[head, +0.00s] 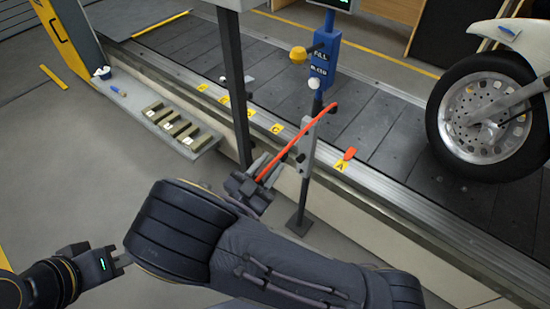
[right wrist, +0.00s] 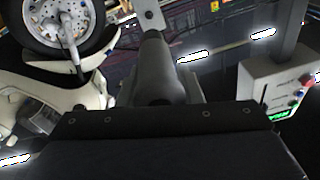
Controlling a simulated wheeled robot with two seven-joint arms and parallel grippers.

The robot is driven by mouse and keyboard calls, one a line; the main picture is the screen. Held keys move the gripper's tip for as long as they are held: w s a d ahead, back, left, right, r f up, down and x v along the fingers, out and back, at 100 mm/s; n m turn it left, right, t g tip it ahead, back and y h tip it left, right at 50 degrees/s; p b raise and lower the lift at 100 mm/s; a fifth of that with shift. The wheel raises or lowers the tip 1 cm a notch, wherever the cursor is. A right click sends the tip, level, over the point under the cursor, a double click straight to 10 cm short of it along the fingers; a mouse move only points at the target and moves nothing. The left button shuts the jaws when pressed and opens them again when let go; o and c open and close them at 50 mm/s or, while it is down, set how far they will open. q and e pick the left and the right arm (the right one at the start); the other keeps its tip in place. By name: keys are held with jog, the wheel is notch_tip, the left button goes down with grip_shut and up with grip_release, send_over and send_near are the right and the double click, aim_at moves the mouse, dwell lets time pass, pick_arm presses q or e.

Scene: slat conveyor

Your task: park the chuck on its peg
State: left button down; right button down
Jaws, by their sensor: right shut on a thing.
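My right gripper (head: 257,180) is at the centre of the head view, shut on the chuck at the lower end of the red hose (head: 298,146). The chuck itself is mostly hidden by the fingers. The hose rises in an arc to the right, past a slim grey stand (head: 303,160) with a bracket plate. Dark stubs show on the stand; I cannot tell which is the peg. The gripper is left of the stand, seemingly apart from it. The right wrist view shows a grey tapered part (right wrist: 155,68) ahead. My left gripper (head: 122,259) is at lower left, its jaws unclear.
A slat conveyor (head: 390,90) runs behind, with yellow lettered tags along its edge. A motorcycle wheel (head: 488,115) stands at right. A dark post (head: 235,85) rises just behind my right gripper. A grey shelf (head: 135,100) with several blocks is at left.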

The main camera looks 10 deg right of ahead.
aim_at(278, 160)
jog(key=shift+f+x, duration=0.2)
jog(key=shift+x, duration=1.15)
jog(key=shift+f+x, duration=0.25)
jog(key=shift+x, duration=1.1)
jog(key=shift+f+x, duration=0.1)
jog(key=shift+x, duration=0.65)
jog(key=shift+f+x, duration=0.15)
jog(key=shift+x, duration=0.6)
jog(key=shift+w+d, duration=0.35)
jog(key=shift+d, duration=0.35)
jog(key=c, duration=0.9)
grip_release()
jog(key=v, duration=0.8)
